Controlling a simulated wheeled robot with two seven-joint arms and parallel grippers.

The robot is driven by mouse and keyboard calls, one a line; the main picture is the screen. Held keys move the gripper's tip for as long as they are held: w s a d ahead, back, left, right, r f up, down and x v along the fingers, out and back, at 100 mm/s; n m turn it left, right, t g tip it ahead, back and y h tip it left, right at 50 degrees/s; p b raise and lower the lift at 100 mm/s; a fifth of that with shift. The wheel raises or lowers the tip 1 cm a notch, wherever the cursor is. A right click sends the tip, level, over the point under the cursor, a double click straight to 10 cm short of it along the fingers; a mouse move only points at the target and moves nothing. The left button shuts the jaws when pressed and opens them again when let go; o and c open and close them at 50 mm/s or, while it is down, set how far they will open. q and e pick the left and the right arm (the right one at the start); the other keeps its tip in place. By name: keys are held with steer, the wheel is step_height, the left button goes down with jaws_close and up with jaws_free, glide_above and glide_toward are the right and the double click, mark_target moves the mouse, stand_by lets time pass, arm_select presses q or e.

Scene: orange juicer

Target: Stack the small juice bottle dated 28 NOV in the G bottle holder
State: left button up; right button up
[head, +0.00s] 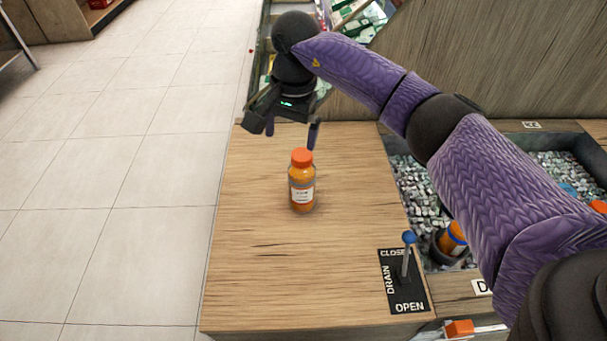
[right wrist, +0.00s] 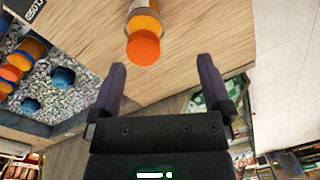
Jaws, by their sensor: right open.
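A small orange juice bottle (head: 302,182) with an orange cap and a white label stands upright on the wooden counter. Its date is too small to read. It also shows in the right wrist view (right wrist: 143,38), cap toward the gripper. My right gripper (head: 291,132) is open and empty, above and behind the bottle, not touching it. In the right wrist view its two fingers (right wrist: 163,85) are spread apart with the bottle beyond them. My left gripper is not in view. I cannot make out a holder marked G.
A lever with a blue knob (head: 408,238) stands on a black DRAIN plate (head: 390,290) at the counter's front right. Ice bins (head: 412,180) with bottles in dark holders lie to the right. The wooden counter (head: 270,270) is clear around the bottle.

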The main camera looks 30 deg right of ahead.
mark_target(301, 155)
steer(key=shift+s+d+r+g+h, duration=0.15)
steer(key=shift+d+h, duration=0.1)
steer(key=shift+d, duration=0.3)
steer(key=shift+d+r+g+h, duration=0.15)
steer(key=shift+d+h, duration=0.1)
steer(key=shift+d, duration=0.25)
steer(key=f+b, duration=0.1)
steer(key=f, duration=0.2)
steer(key=f+b, duration=0.1)
steer(key=f, duration=0.2)
steer(key=f+b, duration=0.1)
steer(key=f, duration=0.2)
steer(key=shift+s+a+f, duration=0.1)
steer(key=shift+s+a, duration=0.1)
steer(key=shift+s, duration=0.1)
steer(key=shift+c, duration=0.9)
steer(key=c, duration=0.7)
jaws_close()
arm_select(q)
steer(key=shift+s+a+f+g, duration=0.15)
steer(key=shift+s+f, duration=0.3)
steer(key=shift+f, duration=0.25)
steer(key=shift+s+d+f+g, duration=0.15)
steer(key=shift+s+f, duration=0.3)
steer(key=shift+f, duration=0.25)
